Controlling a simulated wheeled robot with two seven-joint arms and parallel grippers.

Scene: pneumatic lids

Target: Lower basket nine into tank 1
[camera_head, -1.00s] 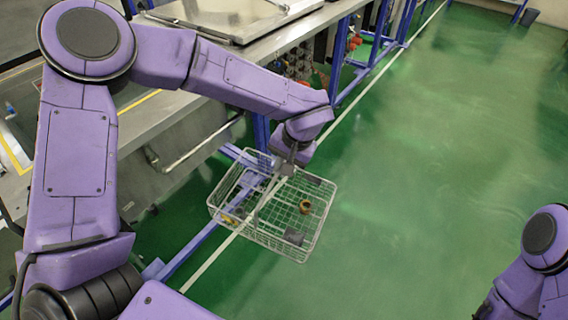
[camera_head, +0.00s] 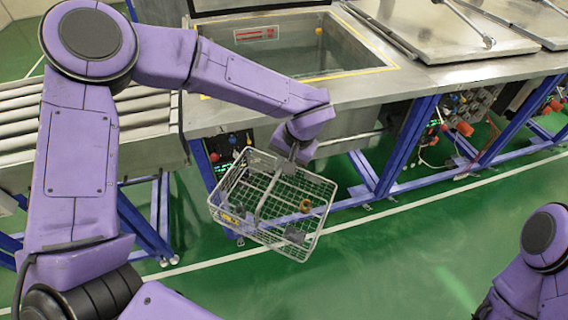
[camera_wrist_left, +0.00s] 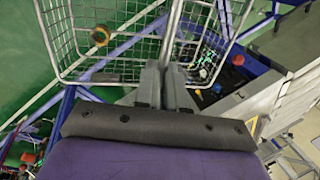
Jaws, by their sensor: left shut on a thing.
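A wire basket (camera_head: 322,192) hangs from my left gripper (camera_head: 292,160), in front of the tank bench and above the green floor. The gripper is shut on the basket's handle bar; in the left wrist view the basket (camera_wrist_left: 128,75) shows beyond the closed fingers (camera_wrist_left: 163,85). A brass-coloured ring-shaped part (camera_head: 305,206) and a few dark parts lie in the basket. An open tank (camera_head: 320,72) with a yellow-edged rim is in the bench behind, its lid raised at the back. I cannot read a number on the basket or tank. My right gripper is not in view.
Closed steel lids (camera_head: 400,20) cover the bench to the right of the open tank. A roller conveyor (camera_head: 30,110) stands at the left. The bench's front edge and blue frame (camera_head: 408,145) lie behind the basket.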

